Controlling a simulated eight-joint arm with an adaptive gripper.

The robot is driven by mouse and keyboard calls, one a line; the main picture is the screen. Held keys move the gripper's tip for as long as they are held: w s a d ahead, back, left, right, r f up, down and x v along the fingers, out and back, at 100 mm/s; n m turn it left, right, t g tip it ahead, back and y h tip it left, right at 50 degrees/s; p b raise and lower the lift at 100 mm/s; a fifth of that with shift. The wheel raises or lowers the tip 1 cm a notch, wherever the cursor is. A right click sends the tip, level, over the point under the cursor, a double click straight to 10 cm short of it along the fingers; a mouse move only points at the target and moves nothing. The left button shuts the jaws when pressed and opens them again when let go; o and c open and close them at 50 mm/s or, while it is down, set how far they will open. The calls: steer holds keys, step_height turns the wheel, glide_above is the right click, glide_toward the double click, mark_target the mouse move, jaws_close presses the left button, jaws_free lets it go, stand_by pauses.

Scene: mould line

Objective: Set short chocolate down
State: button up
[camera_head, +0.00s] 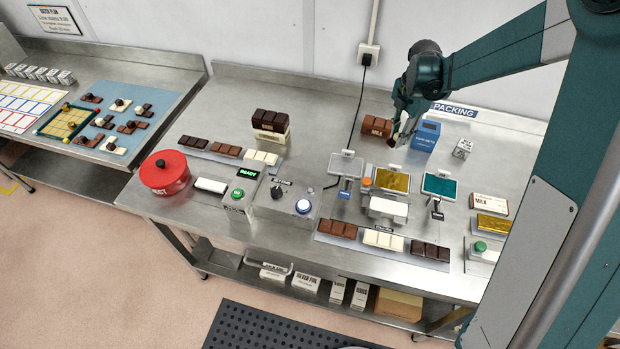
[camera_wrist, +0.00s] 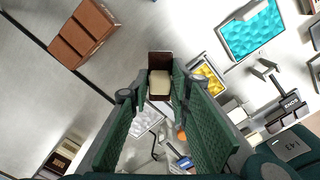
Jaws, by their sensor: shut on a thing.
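My gripper (camera_head: 397,138) is above the back of the steel bench, between a brown milk chocolate block and a blue box. In the wrist view, my gripper (camera_wrist: 157,90) is shut on a small short chocolate (camera_wrist: 160,84), dark brown with a cream part, held between the fingertips. The bench surface shows below and around it, so it seems to be held in the air; its height is unclear. In the head view, the chocolate is mostly hidden by the fingers.
The milk block (camera_head: 377,127) lies left of my gripper; it also shows in the wrist view (camera_wrist: 84,34). The blue box (camera_head: 425,136) stands close on the right. Gold (camera_head: 392,181) and teal (camera_head: 439,186) foil sheets lie in front. Bare bench is free around the black cable (camera_head: 352,125).

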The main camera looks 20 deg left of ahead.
steer(key=s+a+n, duration=0.1)
steer(key=s+a, duration=0.3)
steer(key=a, duration=0.3)
steer(key=s+a+n, duration=0.1)
steer(key=s+a, duration=0.2)
steer(key=a, duration=0.5)
steer(key=n, duration=0.2)
glide_above(310, 178)
steer(key=shift+p, duration=0.3)
steer(key=shift+f, duration=0.1)
steer(key=shift+f, duration=2.85)
steer(key=shift+f, duration=2.05)
steer(key=shift+f, duration=0.15)
